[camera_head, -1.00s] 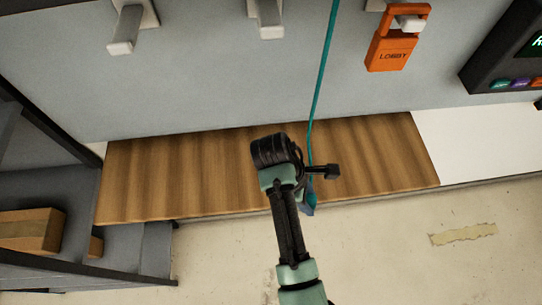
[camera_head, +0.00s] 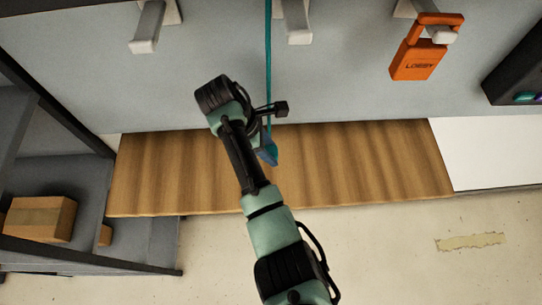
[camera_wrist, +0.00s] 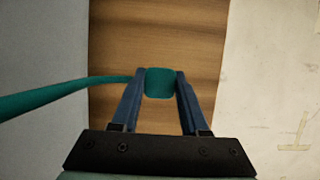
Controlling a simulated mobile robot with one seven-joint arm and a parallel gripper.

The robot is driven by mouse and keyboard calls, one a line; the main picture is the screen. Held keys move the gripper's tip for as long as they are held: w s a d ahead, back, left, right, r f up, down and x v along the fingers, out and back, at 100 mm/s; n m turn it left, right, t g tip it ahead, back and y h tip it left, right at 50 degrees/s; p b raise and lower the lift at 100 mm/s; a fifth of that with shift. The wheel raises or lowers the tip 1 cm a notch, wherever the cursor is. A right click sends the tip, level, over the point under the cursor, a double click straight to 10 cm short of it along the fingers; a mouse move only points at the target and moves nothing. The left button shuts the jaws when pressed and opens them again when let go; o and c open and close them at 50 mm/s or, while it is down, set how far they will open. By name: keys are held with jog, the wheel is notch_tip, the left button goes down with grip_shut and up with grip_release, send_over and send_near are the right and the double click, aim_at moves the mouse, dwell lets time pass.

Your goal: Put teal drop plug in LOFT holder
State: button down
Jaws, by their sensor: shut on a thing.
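The teal drop plug (camera_wrist: 160,84) is between the two blue fingers of my gripper (camera_wrist: 159,80) in the wrist view, held above the wooden surface. My gripper is shut on it. A teal cord (camera_wrist: 50,97) runs from the plug off to the left there. In the head view the cord (camera_head: 268,60) rises up past the wall panel, and my gripper (camera_head: 268,152) shows small beside my wrist, with the plug mostly hidden. No holder marked LOFT can be read in these frames.
Two empty pegs (camera_head: 147,28) (camera_head: 296,25) stick out of the grey panel. A dark console (camera_head: 518,70) is at the right. A grey shelf with a cardboard box (camera_head: 40,218) stands at the left.

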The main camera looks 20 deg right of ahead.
jog(key=shift+f, duration=2.05)
jog(key=shift+f, duration=0.1)
jog(key=shift+c, duration=2.1)
grip_release()
